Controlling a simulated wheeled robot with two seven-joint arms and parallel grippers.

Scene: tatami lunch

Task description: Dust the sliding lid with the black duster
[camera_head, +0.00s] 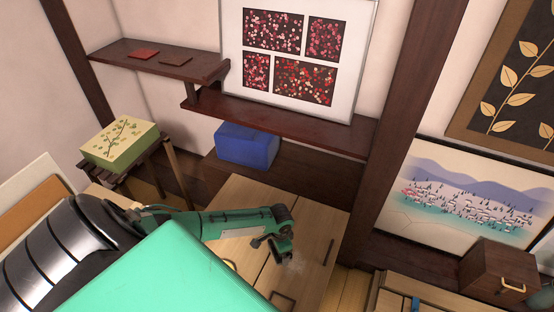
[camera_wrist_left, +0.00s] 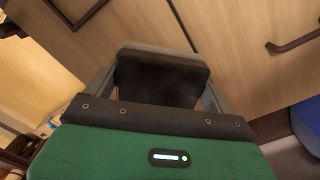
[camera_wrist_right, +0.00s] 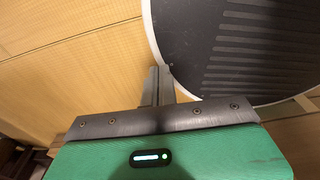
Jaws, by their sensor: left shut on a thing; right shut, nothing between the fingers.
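A light wooden chest (camera_head: 255,195) with pale panels on top stands in the middle of the head view. Its right panel, which looks like the sliding lid (camera_head: 312,245), has a dark bar handle and a faint greyish patch near my gripper. My left gripper (camera_head: 284,246) is over this panel, shut on the black duster (camera_wrist_left: 160,82). The duster shows as a dark block between the fingers in the left wrist view; I cannot tell whether it touches the wood. My right gripper (camera_wrist_right: 158,86) is shut and empty beside a light wooden surface, outside the head view.
A blue box (camera_head: 246,146) sits behind the chest below a dark wall shelf (camera_head: 290,122). A green patterned box (camera_head: 120,142) stands on a small stand at left. A dark box with a handle (camera_head: 500,272) stands at right. Part of my green body hides the lower foreground.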

